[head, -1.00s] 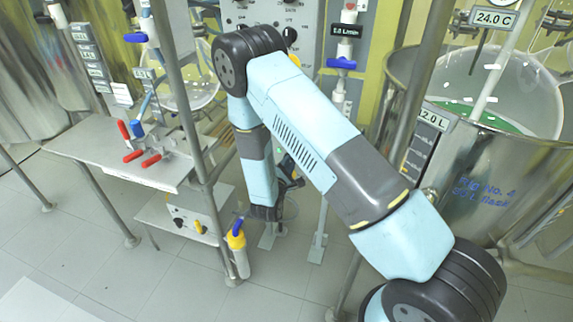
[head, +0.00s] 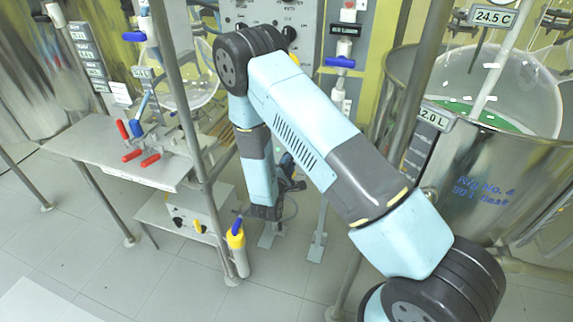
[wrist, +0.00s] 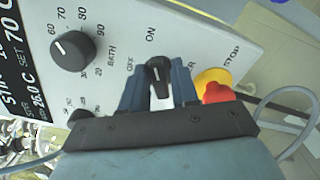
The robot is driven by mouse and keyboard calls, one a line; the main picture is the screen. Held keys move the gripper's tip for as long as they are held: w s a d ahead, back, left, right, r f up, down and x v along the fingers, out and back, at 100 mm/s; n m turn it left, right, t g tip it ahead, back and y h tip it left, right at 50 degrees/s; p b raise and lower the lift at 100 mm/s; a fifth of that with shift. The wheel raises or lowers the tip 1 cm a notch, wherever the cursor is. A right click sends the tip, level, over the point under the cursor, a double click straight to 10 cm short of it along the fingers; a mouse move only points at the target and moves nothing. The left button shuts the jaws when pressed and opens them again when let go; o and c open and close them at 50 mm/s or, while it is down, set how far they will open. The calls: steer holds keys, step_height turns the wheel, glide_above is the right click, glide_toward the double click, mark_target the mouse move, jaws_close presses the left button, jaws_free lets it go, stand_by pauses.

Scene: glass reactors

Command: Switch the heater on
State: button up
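The heater's pale panel fills the upper part of the wrist view. Its black rotary switch (wrist: 158,74) sits between the OFF and ON labels, with its bar pointing up the picture, roughly toward ON. My gripper (wrist: 159,82) has one blue finger on each side of this switch, and the fingers look closed against its sides.
A red stop button on a yellow base (wrist: 214,90) is close right of my fingers. A large dial (wrist: 72,50) and a display reading 26.0 C, set 70 C, are to the left.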

steer(key=shift+o, duration=1.2)
steer(key=shift+r, duration=0.1)
steer(key=v, duration=1.3)
steer(key=shift+s+a, duration=0.15)
steer(key=shift+s, duration=0.2)
